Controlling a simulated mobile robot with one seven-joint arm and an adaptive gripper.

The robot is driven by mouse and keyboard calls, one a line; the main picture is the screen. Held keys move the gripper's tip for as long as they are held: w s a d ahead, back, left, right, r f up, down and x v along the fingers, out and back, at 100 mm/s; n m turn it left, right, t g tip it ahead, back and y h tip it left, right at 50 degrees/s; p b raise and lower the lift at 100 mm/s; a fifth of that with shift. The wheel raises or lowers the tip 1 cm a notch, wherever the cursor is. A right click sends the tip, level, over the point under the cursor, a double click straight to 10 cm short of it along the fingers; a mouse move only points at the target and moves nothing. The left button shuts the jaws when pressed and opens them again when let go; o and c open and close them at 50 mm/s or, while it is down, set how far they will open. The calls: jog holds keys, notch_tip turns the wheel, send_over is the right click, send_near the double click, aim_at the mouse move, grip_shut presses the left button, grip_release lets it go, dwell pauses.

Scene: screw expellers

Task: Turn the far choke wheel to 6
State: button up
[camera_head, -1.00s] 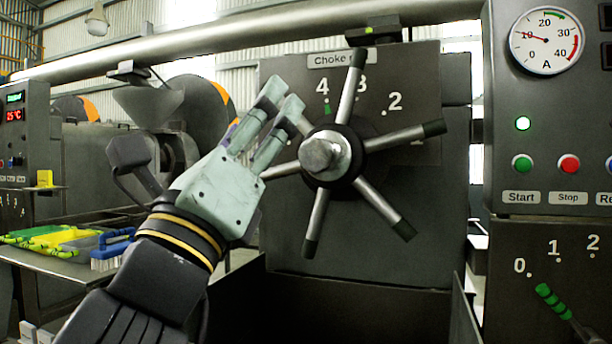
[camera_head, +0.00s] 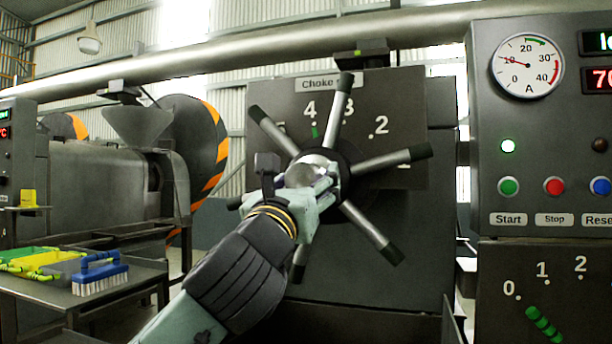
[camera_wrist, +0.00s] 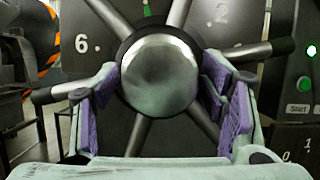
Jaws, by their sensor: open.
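A choke wheel (camera_head: 395,158) with several dark-tipped metal spokes and a round hub stands upright on a dark panel (camera_head: 410,230) labelled "Choke"; the rest of the label is hidden. Numbers 4, 3 and 2 show around it in the head view, and a 6 in the wrist view. A green mark (camera_head: 315,132) lies just below the 4. My gripper (camera_head: 318,185) is at the wheel's front, covering part of the hub. In the wrist view, its purple-padded fingers (camera_wrist: 160,90) are open on either side of the shiny hub (camera_wrist: 160,65); contact cannot be told.
A control panel (camera_head: 520,240) with a gauge and buttons stands at the right. A table (camera_head: 130,290) with coloured trays and a blue brush (camera_head: 100,278) is at the lower left. Another machine with a hopper (camera_head: 137,125) stands behind it. A pipe runs overhead.

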jog(key=shift+w+d+r, duration=0.1)
jog(key=shift+w+r, duration=0.05)
jog(key=shift+w, duration=0.2)
jog(key=shift+c, duration=0.2)
grip_shut()
dwell(0.5)
